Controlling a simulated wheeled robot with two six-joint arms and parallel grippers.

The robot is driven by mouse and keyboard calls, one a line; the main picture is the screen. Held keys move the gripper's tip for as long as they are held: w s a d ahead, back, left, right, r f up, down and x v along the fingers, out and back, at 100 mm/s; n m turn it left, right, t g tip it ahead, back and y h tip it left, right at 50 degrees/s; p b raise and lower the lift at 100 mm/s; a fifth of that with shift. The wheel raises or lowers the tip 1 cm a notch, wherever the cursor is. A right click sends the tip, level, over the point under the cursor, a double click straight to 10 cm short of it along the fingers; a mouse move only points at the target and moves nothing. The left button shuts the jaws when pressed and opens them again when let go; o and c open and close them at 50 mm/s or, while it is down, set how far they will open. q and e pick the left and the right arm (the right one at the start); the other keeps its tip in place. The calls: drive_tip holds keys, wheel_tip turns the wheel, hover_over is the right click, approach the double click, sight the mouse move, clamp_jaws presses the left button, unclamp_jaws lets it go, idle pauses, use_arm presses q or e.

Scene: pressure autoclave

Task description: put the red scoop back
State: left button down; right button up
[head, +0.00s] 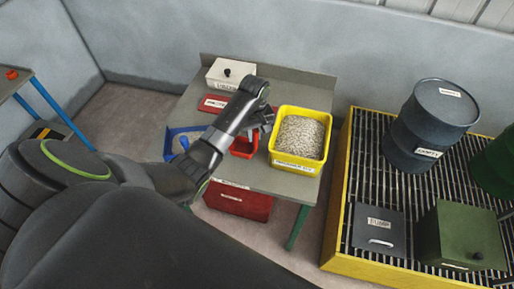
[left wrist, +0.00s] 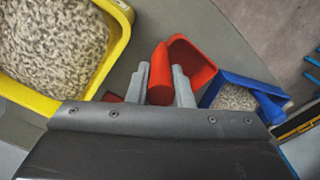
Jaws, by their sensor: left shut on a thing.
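The red scoop (left wrist: 192,62) is in my left gripper (left wrist: 161,85), its rounded red handle between the two grey fingers in the left wrist view. In the head view part of the red scoop (head: 243,149) shows below my left gripper (head: 266,118), over the grey table between the blue tray and the yellow bin. The fingers and wrist hide part of it. I cannot tell whether it touches the table. A flat red labelled patch (head: 214,103) lies on the table behind my left forearm. My right gripper is not in view.
The yellow bin (head: 324,160) of pale pellets stands close right of the scoop. A blue tray (head: 170,148) with pellets is to the left, and a white labelled box (head: 217,75) is behind. A red box (head: 238,205) sits below the tabletop. A yellow-edged grate (head: 338,195) with drums is right.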

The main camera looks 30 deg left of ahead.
sight(255, 145)
use_arm(q)
drive_tip(key=shift+a+f, duration=0.35)
drive_tip(key=shift+f, duration=0.55)
drive_tip(key=shift+d+f, duration=0.1)
drive_tip(key=shift+f, duration=0.25)
drive_tip(key=f, duration=0.3)
drive_tip(key=shift+d+p, duration=0.3)
drive_tip(key=shift+a+f, duration=0.1)
drive_tip(key=shift+f, duration=0.1)
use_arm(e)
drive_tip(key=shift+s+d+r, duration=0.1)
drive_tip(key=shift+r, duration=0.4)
use_arm(q)
drive_tip(key=shift+f, duration=0.1)
drive_tip(key=c, duration=1.3)
unclamp_jaws()
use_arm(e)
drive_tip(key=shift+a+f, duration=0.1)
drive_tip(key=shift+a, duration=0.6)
